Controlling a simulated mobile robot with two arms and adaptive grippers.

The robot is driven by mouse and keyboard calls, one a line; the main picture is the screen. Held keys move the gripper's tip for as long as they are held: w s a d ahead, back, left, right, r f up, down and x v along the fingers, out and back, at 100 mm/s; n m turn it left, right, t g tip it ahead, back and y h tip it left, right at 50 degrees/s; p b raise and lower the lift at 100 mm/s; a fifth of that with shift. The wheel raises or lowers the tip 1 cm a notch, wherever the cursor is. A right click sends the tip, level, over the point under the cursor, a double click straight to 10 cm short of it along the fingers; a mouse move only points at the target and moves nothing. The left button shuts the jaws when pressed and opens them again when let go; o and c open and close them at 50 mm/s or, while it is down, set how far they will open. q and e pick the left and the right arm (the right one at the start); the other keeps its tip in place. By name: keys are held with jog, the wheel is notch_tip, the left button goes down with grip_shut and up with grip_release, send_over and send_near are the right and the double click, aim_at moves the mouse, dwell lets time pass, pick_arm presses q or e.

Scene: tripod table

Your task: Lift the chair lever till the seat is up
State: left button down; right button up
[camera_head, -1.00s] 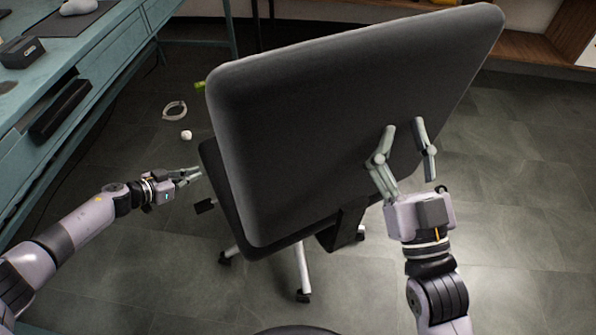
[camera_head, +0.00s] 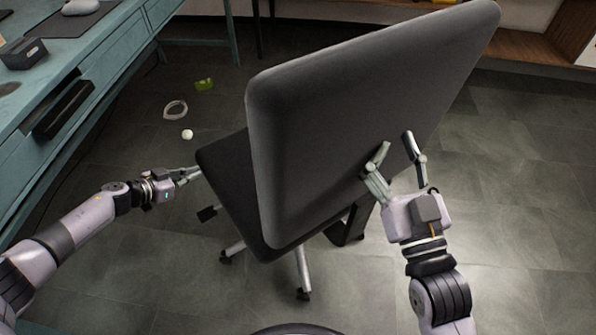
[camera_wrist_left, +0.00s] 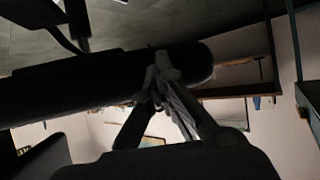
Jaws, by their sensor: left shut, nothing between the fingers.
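The dark office chair stands mid-view with its large backrest (camera_head: 350,110) tilted toward the right and its seat (camera_head: 228,170) showing at the left.
A teal desk (camera_head: 85,60) with drawers runs along the left. A white ball (camera_head: 187,134), a pale ring (camera_head: 175,109) and a green item (camera_head: 204,84) lie on the floor behind. A wooden shelf (camera_head: 530,50) stands at the back right. The right floor is clear.

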aim_at(380, 171)
jog(key=shift+w+d+f+g+h+p, duration=0.1)
jog(key=shift+w+f+g+h+p, duration=0.1)
jog(key=shift+f+g, duration=0.7)
jog(key=shift+w+d+f+g+h+p, duration=0.15)
jog(key=shift+f+g, duration=0.25)
jog(key=shift+f, duration=0.9)
jog(key=shift+s+d+f+g+h+p, duration=0.1)
jog(key=shift+d+f+g+h+p, duration=0.1)
jog(key=shift+f+g, duration=0.4)
jog(key=shift+s+d+f+g+h+p, duration=0.15)
jog(key=shift+f+g+p, duration=0.1)
jog(key=shift+f, duration=0.55)
jog(key=shift+s+d+f+g+h+p, duration=0.15)
jog(key=shift+f+g, duration=0.3)
jog(key=shift+f, duration=0.25)
jog(key=s+d+f+g+h+p, duration=0.1)
jog(key=s+d+f+g+p, duration=0.2)
jog(key=s+f+g, duration=0.2)
jog(key=s+d+f+g+h+p, duration=0.2)
jog(key=s+f+g, duration=0.4)
jog(key=s, duration=0.5)
jog(key=shift+d+m+g+p, duration=0.4)
jog(key=shift+d+p, duration=0.1)
jog(key=shift+p, duration=0.1)
dwell(1.1)
jog(key=shift+s, duration=0.1)
dwell(0.3)
